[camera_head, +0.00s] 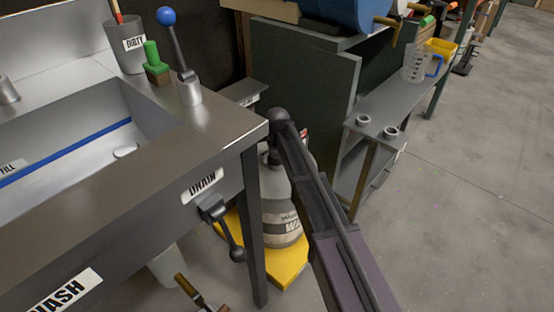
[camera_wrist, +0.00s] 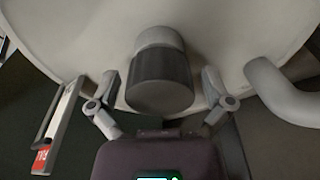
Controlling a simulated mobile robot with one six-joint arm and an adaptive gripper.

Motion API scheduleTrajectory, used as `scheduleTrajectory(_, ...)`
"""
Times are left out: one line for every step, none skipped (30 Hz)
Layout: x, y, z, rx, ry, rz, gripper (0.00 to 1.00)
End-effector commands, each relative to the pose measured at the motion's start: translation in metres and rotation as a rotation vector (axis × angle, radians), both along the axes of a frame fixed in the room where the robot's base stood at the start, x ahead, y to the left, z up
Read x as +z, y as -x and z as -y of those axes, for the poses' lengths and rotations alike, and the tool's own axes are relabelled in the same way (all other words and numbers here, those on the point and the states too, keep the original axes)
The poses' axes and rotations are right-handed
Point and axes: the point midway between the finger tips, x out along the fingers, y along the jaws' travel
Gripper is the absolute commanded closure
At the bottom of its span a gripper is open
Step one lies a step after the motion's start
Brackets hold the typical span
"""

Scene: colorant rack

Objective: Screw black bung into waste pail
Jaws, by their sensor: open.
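The waste pail (camera_head: 282,205) is a pale rounded container with a label, standing under the bench's right end, partly hidden by my arm. Its pale body (camera_wrist: 70,35) fills the upper wrist view. A dark bung (camera_wrist: 162,85) shows at the middle of the wrist view, against a lighter grey neck on the pail. How far it is screwed in cannot be told. My gripper (camera_wrist: 159,78) is open, with one finger on each side of the bung and visible gaps to both. The gripper's fingers and the bung are hidden in the head view.
A curved pale handle (camera_wrist: 285,90) is right of the bung, and a red-tagged metal bracket (camera_wrist: 58,125) is left. The pail stands on a yellow base (camera_head: 290,262). The sink bench (camera_head: 215,130) with its drain lever (camera_head: 228,235) is left; a metal shelf (camera_head: 385,105) is right.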

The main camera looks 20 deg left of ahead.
Motion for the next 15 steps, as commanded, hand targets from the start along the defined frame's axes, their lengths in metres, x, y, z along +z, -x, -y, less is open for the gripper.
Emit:
scheduleTrajectory(0.0, 0.0, 0.0, -0.001, 0.0, 0.0, 0.0)
scheduleTrajectory(0.0, 0.0, 0.0, -0.001, 0.0, 0.0, 0.0)
scheduleTrajectory(0.0, 0.0, 0.0, -0.001, 0.0, 0.0, 0.0)
scheduleTrajectory(0.0, -0.0001, 0.0001, -0.002, 0.0, 0.0, 0.06)
scheduleTrajectory(0.0, -0.0001, 0.0001, -0.002, 0.0, 0.0, 0.15)
scheduleTrajectory(0.0, -0.0001, 0.0001, -0.002, 0.0, 0.0, 0.27)
scheduleTrajectory(0.0, -0.0001, 0.0001, -0.002, 0.0, 0.0, 0.36)
scheduleTrajectory(0.0, -0.0001, 0.0001, -0.002, 0.0, 0.0, 0.45)
scheduleTrajectory(0.0, -0.0001, 0.0001, -0.003, 0.0, 0.0, 0.56)
scheduleTrajectory(0.0, 0.0, 0.0, -0.003, 0.0, 0.0, 0.65)
scheduleTrajectory(0.0, 0.0, 0.0, -0.003, 0.0, 0.0, 0.74)
scheduleTrajectory(0.0, 0.0, 0.0, -0.003, 0.0, 0.0, 0.78)
scheduleTrajectory(-0.0001, 0.0, 0.0, -0.003, 0.0, 0.0, 0.78)
scheduleTrajectory(-0.0001, 0.0, 0.0, -0.003, 0.0, 0.0, 0.78)
scheduleTrajectory(-0.0001, 0.0001, 0.0, -0.003, 0.0, 0.0, 0.78)
